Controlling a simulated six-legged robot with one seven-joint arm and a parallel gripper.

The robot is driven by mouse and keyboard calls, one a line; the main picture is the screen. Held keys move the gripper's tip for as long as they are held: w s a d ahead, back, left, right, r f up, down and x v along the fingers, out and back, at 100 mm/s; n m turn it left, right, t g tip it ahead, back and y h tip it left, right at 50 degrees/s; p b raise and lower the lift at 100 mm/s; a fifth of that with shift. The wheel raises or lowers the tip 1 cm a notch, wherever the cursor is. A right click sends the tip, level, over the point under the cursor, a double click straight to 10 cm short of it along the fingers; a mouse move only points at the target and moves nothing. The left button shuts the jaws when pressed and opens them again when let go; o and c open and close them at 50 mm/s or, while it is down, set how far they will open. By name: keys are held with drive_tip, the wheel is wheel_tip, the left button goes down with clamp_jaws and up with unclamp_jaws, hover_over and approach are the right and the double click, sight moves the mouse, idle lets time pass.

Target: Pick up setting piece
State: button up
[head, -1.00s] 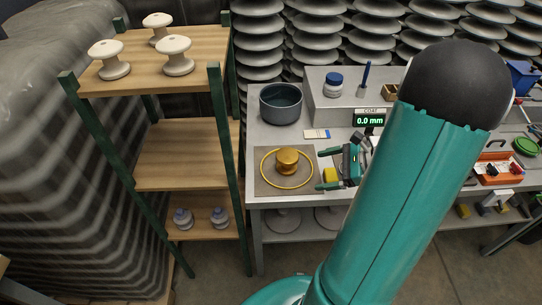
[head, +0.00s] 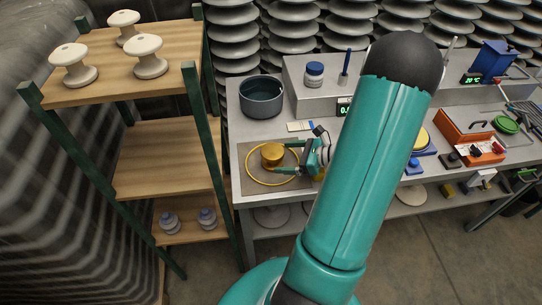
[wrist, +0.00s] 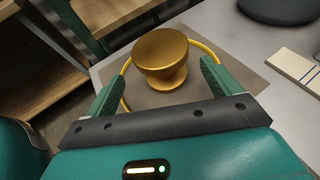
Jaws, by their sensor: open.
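The setting piece appears to be the gold spool-shaped piece (head: 271,155), upright inside a yellow ring (head: 262,183) on a grey-brown mat (head: 246,150). In the wrist view the gold piece (wrist: 162,55) has a wide round top and a narrower waist. My gripper (head: 283,159) is open, reaching in from the right. In the wrist view my gripper (wrist: 161,74) has one green finger on each side of the piece, with visible gaps. The near part of the ring is hidden behind my gripper in the wrist view.
A dark pot (head: 261,97) stands behind the mat. A small striped card (head: 299,127) lies between them and my arm. A wooden shelf rack (head: 165,160) with white insulators (head: 145,55) stands at left. An orange box (head: 470,135) is on the bench at right.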

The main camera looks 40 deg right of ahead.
sight(273, 155)
drive_tip(key=x, duration=0.6)
drive_tip(key=shift+w+d, duration=0.1)
drive_tip(key=shift+d, duration=0.1)
drive_tip(key=c, duration=1.2)
drive_tip(key=shift+r, duration=0.1)
drive_tip(key=shift+r, duration=0.1)
